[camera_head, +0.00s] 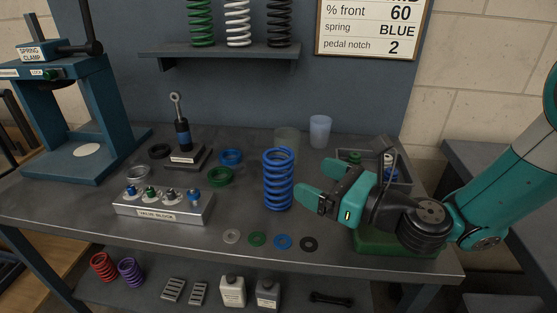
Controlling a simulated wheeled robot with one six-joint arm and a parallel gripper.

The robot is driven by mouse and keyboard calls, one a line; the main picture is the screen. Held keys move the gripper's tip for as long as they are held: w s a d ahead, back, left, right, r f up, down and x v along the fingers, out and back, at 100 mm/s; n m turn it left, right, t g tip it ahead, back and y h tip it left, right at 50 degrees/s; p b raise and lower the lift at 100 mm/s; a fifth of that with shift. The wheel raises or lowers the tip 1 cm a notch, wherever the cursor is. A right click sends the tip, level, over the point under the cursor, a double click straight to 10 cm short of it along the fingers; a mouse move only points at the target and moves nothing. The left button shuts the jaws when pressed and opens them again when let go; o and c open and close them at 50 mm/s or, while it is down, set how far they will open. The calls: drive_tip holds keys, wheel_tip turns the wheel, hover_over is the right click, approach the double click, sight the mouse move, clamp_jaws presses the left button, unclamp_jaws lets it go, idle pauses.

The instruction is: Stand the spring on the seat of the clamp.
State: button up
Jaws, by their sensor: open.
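A blue coil spring (278,180) stands upright on the bench, right of the middle. My gripper (306,181) is open just to the right of the spring, its teal fingers pointing left at it. The fingers look empty; I cannot tell whether a fingertip touches the coils. The blue spring clamp (60,120) stands at the far left of the bench. Its seat, a pale round disc (87,150) on the clamp's base plate, is bare. A sign (368,28) on the wall reads spring BLUE.
The valve block (163,205), a damper on a stand (183,140) and several rings lie between spring and clamp. Washers (257,239) lie in front. Cups (320,130) and a grey bin (400,175) stand behind my gripper. Green, white and black springs stand on a shelf (220,50).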

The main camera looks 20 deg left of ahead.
sight(289, 167)
drive_tip(key=p+x, duration=0.1)
drive_tip(key=x, duration=0.1)
drive_tip(key=p+x, duration=0.1)
drive_tip(key=x, duration=0.5)
drive_tip(key=shift+s+r+p, duration=0.2)
drive_tip(key=shift+s+p, duration=0.15)
drive_tip(key=shift+p, duration=0.05)
drive_tip(key=shift+w+a+f, duration=0.1)
drive_tip(key=shift+w+a, duration=0.1)
drive_tip(key=shift+a, duration=0.3)
drive_tip(key=c, duration=1.1)
drive_tip(key=shift+c, duration=1.1)
